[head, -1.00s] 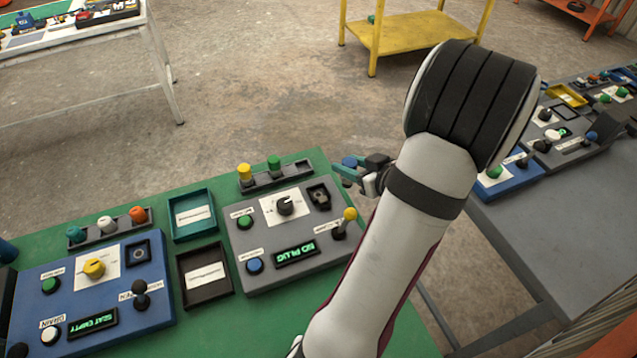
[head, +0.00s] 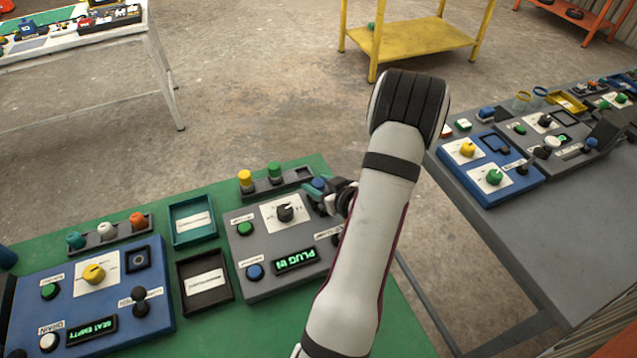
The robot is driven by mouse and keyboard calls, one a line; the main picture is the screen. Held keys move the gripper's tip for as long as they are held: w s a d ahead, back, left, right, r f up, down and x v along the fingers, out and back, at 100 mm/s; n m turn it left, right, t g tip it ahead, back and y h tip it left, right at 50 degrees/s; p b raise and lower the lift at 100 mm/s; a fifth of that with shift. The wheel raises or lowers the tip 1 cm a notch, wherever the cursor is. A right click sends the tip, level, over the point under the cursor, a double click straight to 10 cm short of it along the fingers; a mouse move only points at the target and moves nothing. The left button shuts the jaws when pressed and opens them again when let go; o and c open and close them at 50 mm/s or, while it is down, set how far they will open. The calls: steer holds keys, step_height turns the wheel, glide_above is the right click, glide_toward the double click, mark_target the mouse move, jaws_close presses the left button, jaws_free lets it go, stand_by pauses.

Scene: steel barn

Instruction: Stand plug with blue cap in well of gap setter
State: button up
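The gap setter is the grey panel (head: 262,225) on the green table, with a dark dial, a green and a blue button and a lit display (head: 296,259) that reads PLUG IN. The plug with the blue cap (head: 318,183) is at the panel's upper right corner, where the well is. My gripper (head: 318,193) is around the plug and looks shut on it. The cap shows above the fingers; the plug's lower part and the well are hidden by the gripper. My arm covers the panel's right edge, including the lever.
A dark rack behind the panel holds a yellow-capped plug (head: 245,180) and a green-capped plug (head: 275,172). A teal tray (head: 192,218) and a black tray (head: 204,283) lie to the left, beside a blue panel (head: 140,310). A grey table (head: 520,230) stands at right.

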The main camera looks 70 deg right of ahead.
steer(key=shift+o, duration=1.3)
steer(key=shift+r, duration=0.2)
steer(key=v, duration=1.2)
steer(key=w+r+g, duration=0.2)
steer(key=w+g, duration=0.2)
steer(key=w, duration=0.3)
steer(key=w+a+r+g+y, duration=0.1)
steer(key=w+a+r+g, duration=0.3)
steer(key=a, duration=0.6)
steer(key=s+a+r+g+y, duration=0.1)
steer(key=s+a+y, duration=0.2)
steer(key=a, duration=1.1)
steer(key=s+a+r+n+g+y, duration=0.1)
steer(key=s+a+y, duration=0.2)
steer(key=a, duration=1.1)
steer(key=shift+s+r+y, duration=0.2)
steer(key=shift+r+y, duration=0.15)
steer(key=shift+y, duration=0.45)
